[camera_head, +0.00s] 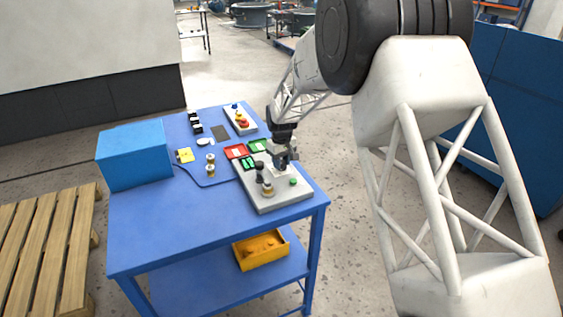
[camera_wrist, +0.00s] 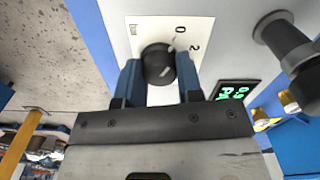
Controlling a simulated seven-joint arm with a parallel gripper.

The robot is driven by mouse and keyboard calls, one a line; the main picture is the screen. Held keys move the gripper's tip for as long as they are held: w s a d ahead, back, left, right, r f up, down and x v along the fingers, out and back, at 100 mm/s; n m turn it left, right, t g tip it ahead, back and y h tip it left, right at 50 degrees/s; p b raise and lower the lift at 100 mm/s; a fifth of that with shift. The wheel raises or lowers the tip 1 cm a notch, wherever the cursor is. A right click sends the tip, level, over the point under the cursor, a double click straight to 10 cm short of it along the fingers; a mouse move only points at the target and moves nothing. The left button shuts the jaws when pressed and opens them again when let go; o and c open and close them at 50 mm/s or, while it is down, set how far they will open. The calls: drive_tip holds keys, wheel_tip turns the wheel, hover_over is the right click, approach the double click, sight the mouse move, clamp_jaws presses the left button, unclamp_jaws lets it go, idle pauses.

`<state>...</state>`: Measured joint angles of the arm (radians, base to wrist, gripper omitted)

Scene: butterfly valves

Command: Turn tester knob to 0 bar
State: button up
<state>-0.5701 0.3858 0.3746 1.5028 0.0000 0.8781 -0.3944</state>
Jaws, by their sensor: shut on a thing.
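The tester is a grey box (camera_head: 272,202) on the blue table's right side. In the wrist view its black knob (camera_wrist: 158,65) sits on a white plate (camera_wrist: 137,30) marked with "0" and "2". My gripper (camera_wrist: 160,78) is shut on the knob, one blue finger on each side. A pale pointer mark shows on the knob, but its exact setting is hard to read. A display (camera_wrist: 232,92) with green characters is right of the knob; its reading is not clear. In the head view my gripper (camera_head: 285,160) is over the tester and largely hides the knob.
A black cylindrical part (camera_wrist: 285,40) stands right of the knob in the wrist view. A blue box (camera_head: 134,154), brass fittings (camera_head: 211,164) and a button box (camera_head: 240,119) are on the table (camera_head: 190,235). The table's front left is clear.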

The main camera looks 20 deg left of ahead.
sight(282, 162)
idle(0.3)
drive_tip(key=o, duration=0.9)
drive_tip(key=shift+r, duration=0.15)
wheel_tip(282, 162, up, 7)
drive_tip(key=shift+r, duration=0.3)
idle(0.4)
